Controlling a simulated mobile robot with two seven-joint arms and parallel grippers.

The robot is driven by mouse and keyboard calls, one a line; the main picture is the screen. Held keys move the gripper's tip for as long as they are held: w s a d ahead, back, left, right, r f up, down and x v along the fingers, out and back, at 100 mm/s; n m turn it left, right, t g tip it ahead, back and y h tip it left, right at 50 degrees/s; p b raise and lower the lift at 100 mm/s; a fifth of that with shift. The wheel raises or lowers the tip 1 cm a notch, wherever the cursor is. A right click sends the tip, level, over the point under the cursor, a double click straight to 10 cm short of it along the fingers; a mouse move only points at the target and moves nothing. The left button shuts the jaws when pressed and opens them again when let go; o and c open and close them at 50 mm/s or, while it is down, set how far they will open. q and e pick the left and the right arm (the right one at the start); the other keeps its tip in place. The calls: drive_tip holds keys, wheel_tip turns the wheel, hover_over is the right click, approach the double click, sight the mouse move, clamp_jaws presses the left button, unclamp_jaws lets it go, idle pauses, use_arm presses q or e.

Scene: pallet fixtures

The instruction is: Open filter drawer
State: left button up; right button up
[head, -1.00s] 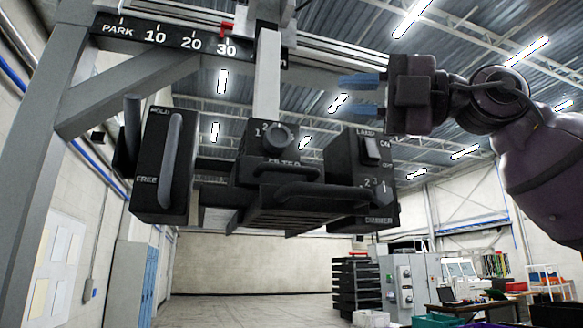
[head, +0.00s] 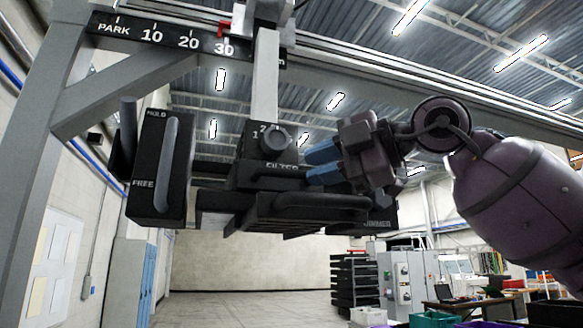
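The dark unit hanging from the rail has a round knob (head: 276,140) with a FILTER label (head: 282,167) under it. Below the label is a dark drawer front (head: 262,180), partly hidden on its right by my gripper. A wide bar handle (head: 320,203) sits lower on the unit, with slats under it. My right gripper (head: 309,166) has two blue fingers, apart and pointing left. They are just right of the FILTER label, with nothing seen between them. Whether they touch the unit I cannot tell. My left gripper is not in view.
A HOLD/FREE box with a lever (head: 171,155) hangs on the left. A scale beam (head: 160,35) and grey frame post (head: 35,170) stand at upper left. The floor (head: 250,305) below is clear.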

sight(297, 173)
drive_tip(key=shift+p+x, duration=0.5)
drive_tip(key=shift+x, duration=1.85)
drive_tip(key=shift+c, duration=0.3)
clamp_jaws()
